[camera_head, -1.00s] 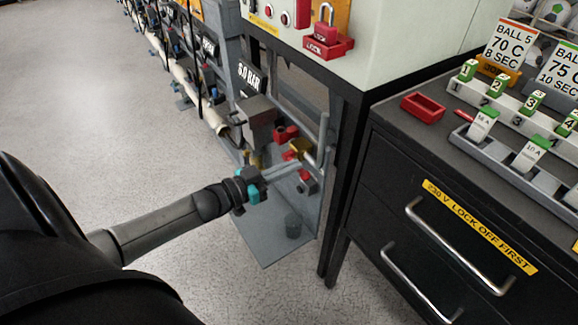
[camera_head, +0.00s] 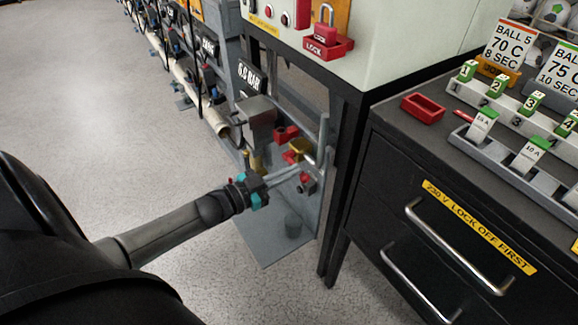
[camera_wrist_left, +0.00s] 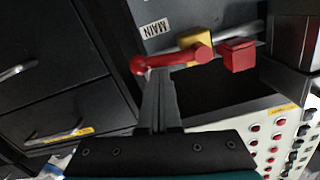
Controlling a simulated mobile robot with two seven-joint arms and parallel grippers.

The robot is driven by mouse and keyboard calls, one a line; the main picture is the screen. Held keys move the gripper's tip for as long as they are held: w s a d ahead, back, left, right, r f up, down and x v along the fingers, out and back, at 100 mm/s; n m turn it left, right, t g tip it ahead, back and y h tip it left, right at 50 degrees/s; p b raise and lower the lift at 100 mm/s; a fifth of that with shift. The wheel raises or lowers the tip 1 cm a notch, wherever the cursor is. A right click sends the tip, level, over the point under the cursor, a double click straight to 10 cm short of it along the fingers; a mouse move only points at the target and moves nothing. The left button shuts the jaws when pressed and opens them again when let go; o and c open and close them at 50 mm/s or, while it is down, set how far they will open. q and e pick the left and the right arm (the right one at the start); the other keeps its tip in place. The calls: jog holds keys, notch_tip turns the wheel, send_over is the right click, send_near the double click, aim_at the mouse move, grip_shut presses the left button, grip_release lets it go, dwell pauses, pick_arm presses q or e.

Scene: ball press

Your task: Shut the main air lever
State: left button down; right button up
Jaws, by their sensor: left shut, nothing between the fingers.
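The main air lever (camera_wrist_left: 172,60) is a red bar with a round knob at one end, beside a MAIN label (camera_wrist_left: 155,28) in the left wrist view. Its other end sits on a brass valve body (camera_wrist_left: 195,40), which also shows in the head view (camera_head: 299,146). My left gripper (camera_wrist_left: 158,82) is shut and empty, with its fingertips close to the lever's middle. I cannot tell whether they touch it. In the head view my left gripper (camera_head: 295,168) reaches in front of the valve and partly hides the lever. My right gripper is not in view.
A red block (camera_wrist_left: 238,55) sits beside the valve. A grey box (camera_head: 258,112) stands left of it, above a grey base plate (camera_head: 270,245). A black drawer cabinet (camera_head: 400,200) and the frame's black leg (camera_head: 335,200) bound the right. Open floor lies left.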

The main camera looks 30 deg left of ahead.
pick_arm(q)
jog(key=a+f+m+b, duration=0.1)
jog(key=f+m+b, duration=0.2)
jog(key=m, duration=0.4)
jog(key=w+a+f+m+b, duration=0.1)
jog(key=a+f+m+b, duration=0.1)
jog(key=m, duration=0.4)
jog(key=shift+w+a+f+m+t+b, duration=0.2)
jog(key=shift+f+m+t+b, duration=0.2)
jog(key=shift+f+b, duration=0.3)
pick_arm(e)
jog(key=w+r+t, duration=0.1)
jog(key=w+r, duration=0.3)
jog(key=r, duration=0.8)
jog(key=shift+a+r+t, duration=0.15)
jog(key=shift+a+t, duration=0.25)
